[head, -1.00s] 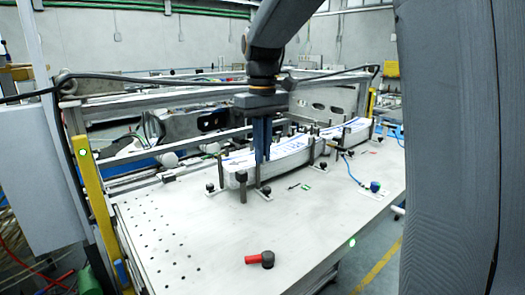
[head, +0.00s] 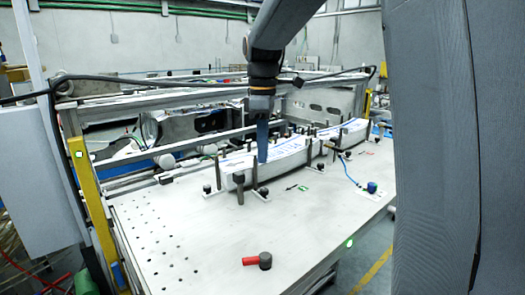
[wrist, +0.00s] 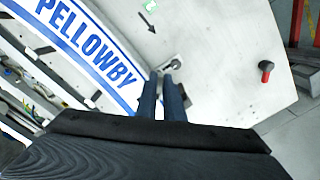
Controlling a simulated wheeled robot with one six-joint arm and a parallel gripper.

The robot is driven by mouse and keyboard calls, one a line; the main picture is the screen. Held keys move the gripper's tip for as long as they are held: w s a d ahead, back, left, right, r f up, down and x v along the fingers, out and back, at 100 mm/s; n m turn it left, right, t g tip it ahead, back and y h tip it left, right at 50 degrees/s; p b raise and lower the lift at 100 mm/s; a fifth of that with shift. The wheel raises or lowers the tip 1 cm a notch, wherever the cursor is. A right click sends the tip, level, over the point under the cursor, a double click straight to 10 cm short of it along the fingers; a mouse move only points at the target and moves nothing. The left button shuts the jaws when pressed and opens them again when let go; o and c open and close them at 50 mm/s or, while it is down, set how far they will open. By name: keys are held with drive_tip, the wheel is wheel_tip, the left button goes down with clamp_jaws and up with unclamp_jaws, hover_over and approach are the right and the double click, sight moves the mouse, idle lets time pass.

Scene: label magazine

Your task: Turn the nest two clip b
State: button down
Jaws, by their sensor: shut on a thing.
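My gripper (head: 262,160) points straight down at the front edge of the nearer label stack (head: 235,168). Its two blue fingers are close together, seen edge-on in the head view. In the wrist view my gripper (wrist: 171,78) is shut on a small metal clip (wrist: 174,65), whose end shows just beyond the fingertips. The fingers hide most of the clip. The curved white stack with blue print reading PELLOWBY (wrist: 90,40) lies left of the fingers. I cannot tell the clip's letter or exact angle.
A second label stack (head: 352,130) lies farther right, with several dark posts and knobs around both. A red-handled tool (head: 258,261) lies on the bare front of the table (head: 200,240). A blue-capped part with a cable (head: 371,187) is at the right.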

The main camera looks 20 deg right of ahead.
drive_tip(key=shift+w+n, duration=0.25)
drive_tip(key=shift+n, duration=1.1)
drive_tip(key=shift+w+n, duration=0.25)
drive_tip(key=shift+n, duration=1.05)
drive_tip(key=shift+w+n, duration=0.25)
drive_tip(key=shift+n, duration=1.1)
drive_tip(key=c, duration=1.9)
unclamp_jaws()
drive_tip(key=shift+o, duration=0.2)
drive_tip(key=shift+r, duration=0.15)
wheel_tip(320, 180, up, 8)
drive_tip(key=b, duration=0.3)
drive_tip(key=shift+f, duration=0.2)
